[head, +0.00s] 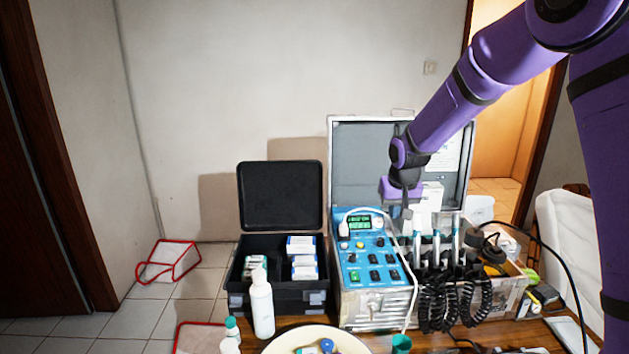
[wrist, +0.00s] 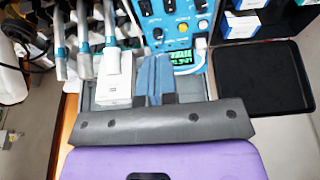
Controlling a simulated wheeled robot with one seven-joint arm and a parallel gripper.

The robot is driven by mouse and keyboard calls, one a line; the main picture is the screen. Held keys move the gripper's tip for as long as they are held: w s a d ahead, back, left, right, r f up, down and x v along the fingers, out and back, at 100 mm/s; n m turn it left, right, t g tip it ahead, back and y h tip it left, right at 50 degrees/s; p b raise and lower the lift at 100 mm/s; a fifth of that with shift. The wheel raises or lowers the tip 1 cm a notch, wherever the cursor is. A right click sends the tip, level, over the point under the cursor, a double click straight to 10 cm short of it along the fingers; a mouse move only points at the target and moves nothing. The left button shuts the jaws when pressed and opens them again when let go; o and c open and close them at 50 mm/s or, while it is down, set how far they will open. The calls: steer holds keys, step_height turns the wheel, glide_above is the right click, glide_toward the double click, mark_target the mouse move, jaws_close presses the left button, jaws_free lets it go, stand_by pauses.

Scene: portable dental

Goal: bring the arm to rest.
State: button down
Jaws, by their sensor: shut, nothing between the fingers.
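My purple arm reaches in from the upper right in the head view. My gripper (head: 405,213) points down above the blue control panel of the dental unit (head: 372,262), in front of its open lid. In the wrist view the two fingers of my gripper (wrist: 155,75) lie side by side, shut and empty. A white box (wrist: 115,80) appears beside the fingers there; I cannot tell whether it touches them.
Handpieces (head: 435,245) with coiled black cords hang right of the panel. An open black case (head: 280,197) holding small boxes stands to the left. A white bottle (head: 262,305) and a cream basin (head: 285,341) are in front.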

steer(key=s+d+r+t, duration=0.1)
steer(key=s+d+r, duration=0.1)
steer(key=s+r, duration=0.7)
steer(key=s+d+r, duration=0.2)
steer(key=s+r, duration=0.5)
steer(key=s, duration=0.3)
steer(key=s+d+r+t, duration=0.1)
steer(key=s, duration=2)
steer(key=shift+s+d+r, duration=0.15)
steer(key=shift+d+r, duration=0.1)
steer(key=shift+r, duration=0.1)
